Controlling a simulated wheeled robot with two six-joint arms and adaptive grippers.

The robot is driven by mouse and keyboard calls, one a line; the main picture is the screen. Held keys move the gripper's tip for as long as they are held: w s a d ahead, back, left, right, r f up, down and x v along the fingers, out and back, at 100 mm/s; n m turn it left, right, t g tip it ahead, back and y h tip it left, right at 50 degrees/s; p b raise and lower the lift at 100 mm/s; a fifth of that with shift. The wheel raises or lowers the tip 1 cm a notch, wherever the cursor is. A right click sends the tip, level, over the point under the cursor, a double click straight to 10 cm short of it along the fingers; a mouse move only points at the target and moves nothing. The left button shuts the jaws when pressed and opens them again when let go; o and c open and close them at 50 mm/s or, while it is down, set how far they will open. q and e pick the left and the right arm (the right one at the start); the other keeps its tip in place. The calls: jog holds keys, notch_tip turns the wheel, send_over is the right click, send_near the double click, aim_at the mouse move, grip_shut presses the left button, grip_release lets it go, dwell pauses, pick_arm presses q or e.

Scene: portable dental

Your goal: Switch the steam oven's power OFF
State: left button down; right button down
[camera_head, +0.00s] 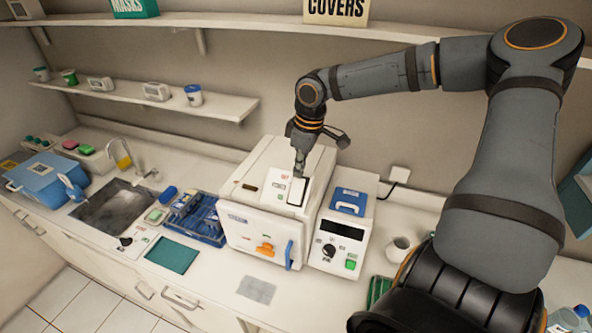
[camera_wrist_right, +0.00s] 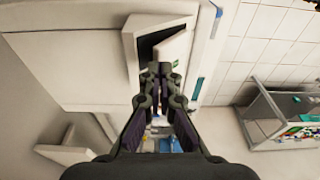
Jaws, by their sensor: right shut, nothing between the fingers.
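The steam oven appears to be the white box (camera_head: 262,228) in the middle of the counter, with a blue door handle (camera_head: 289,254) and an orange lever (camera_head: 265,249) on its front. A large white rocker switch (camera_head: 297,191) in a dark frame sits on its top. My right gripper (camera_head: 299,172) points down at the rocker's far end, shut and empty; contact is unclear. In the right wrist view the shut fingertips (camera_wrist_right: 160,68) are by the tilted white rocker (camera_wrist_right: 176,52), with a dark gap at one side. My left gripper is not in view.
A white unit (camera_head: 338,262) with a dark display, a knob and a green button stands right of the oven. A blue tray (camera_head: 199,218) and a sink (camera_head: 114,206) lie left. A wall shelf (camera_head: 150,98) is behind; a higher shelf is near my arm.

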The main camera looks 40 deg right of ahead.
aim_at(299, 180)
jog(key=shift+s+f, duration=0.1)
jog(key=shift+f, duration=0.6)
notch_tip(299, 180, up, 3)
jog(key=shift+f+p, duration=0.1)
jog(key=shift+p, duration=0.7)
jog(key=shift+r, duration=2.15)
jog(key=shift+f, duration=0.1)
